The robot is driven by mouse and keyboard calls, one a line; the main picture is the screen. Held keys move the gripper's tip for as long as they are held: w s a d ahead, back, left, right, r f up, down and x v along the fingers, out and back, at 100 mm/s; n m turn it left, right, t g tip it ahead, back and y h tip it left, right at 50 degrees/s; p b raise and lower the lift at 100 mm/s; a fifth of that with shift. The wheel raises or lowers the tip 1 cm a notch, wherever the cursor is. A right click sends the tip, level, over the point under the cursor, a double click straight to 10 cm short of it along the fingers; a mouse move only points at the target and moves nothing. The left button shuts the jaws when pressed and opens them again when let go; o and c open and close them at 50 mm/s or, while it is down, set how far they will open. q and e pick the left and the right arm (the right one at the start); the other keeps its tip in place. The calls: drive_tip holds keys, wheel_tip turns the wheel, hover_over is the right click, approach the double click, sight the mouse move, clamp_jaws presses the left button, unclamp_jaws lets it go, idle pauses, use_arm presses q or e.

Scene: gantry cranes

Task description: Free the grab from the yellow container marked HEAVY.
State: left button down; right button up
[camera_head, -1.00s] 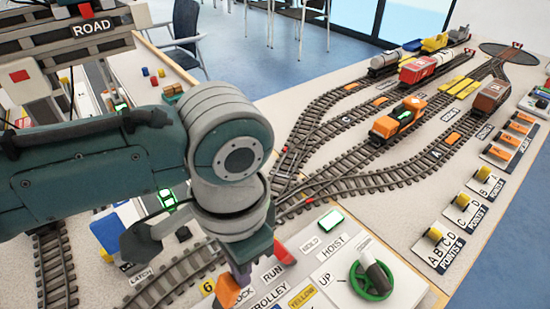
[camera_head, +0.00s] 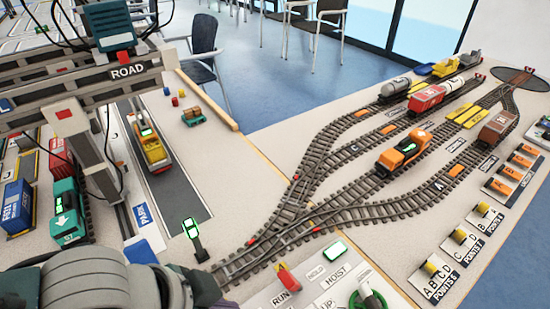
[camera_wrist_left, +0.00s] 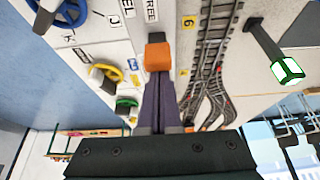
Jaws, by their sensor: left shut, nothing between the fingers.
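My left gripper (camera_wrist_left: 158,92) shows in the left wrist view with its purple fingers together, tips at an orange block-shaped knob (camera_wrist_left: 158,52) on the control panel. I cannot tell whether they touch it. A label reading "REE", partly cut off, lies beyond the knob. In the head view my left arm fills the lower left and its fingertips are out of frame. A yellow load (camera_head: 154,150) sits on a vehicle in the road lane under the ROAD crane (camera_head: 127,70). No HEAVY marking is readable, and I cannot make out the grab. My right gripper is not in view.
The panel carries a red RUN lever (camera_head: 287,276) and a green handwheel (camera_head: 368,300). The wrist view shows a blue wheel (camera_wrist_left: 67,14) and a lit green signal (camera_wrist_left: 287,70). Tracks with wagons and an orange locomotive (camera_head: 403,150) cover the right table.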

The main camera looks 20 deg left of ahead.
use_arm(q)
drive_tip(key=shift+s+a+t+h, duration=0.3)
drive_tip(key=shift+s+t, duration=0.1)
drive_tip(key=shift+w, duration=0.1)
drive_tip(key=shift+d+r+p, duration=0.1)
drive_tip(key=shift+r+p, duration=0.75)
drive_tip(key=shift+p, duration=0.15)
